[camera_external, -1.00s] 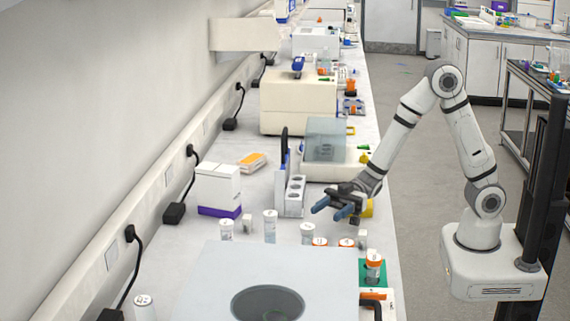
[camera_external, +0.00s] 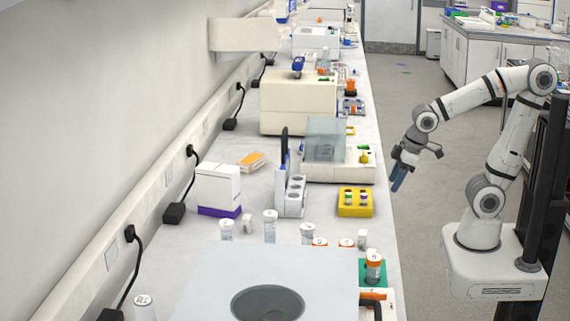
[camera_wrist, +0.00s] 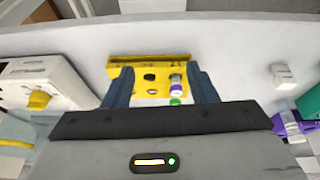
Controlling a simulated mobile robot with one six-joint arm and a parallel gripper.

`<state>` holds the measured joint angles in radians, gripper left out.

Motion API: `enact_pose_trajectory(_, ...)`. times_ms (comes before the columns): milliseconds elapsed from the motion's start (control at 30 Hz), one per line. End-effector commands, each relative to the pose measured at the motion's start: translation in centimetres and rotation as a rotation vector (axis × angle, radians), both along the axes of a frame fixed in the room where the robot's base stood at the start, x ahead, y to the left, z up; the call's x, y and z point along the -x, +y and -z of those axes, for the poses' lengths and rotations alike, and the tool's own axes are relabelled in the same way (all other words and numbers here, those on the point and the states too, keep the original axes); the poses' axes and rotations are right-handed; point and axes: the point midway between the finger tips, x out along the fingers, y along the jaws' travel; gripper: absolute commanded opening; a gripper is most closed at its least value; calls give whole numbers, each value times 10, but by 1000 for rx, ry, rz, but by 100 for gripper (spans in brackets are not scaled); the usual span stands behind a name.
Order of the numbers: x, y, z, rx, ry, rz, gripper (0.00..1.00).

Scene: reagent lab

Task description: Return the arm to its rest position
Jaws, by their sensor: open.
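Beyond the fingers is the yellow rack (camera_wrist: 150,60), which holds a purple-and-white vial and a green-capped one. The yellow rack (camera_external: 355,209) stands on the bench to the left of my gripper, clear of it.
The bench (camera_external: 385,240) holds a balance (camera_external: 338,172), a grey device (camera_external: 215,275) with a round well, and several capped bottles. An orange-capped bottle (camera_external: 373,266) stands in a green holder near the front edge. The floor between bench and arm is clear.

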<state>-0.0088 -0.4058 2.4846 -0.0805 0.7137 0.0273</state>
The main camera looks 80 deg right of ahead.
Motion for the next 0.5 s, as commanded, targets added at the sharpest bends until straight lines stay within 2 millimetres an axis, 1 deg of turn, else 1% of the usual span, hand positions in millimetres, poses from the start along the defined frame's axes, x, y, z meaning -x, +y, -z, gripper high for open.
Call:
enact_pose_trajectory(33,15,2,-1,-17,38,11,52)
enact_pose_trajectory(100,31,4,-1,-38,88,19,52)
enact_pose_trajectory(200,43,7,-1,-55,127,24,52)
enact_pose_trajectory(300,46,8,-1,-59,136,24,52)
enact_pose_trajectory(500,45,8,-1,-58,135,24,52)
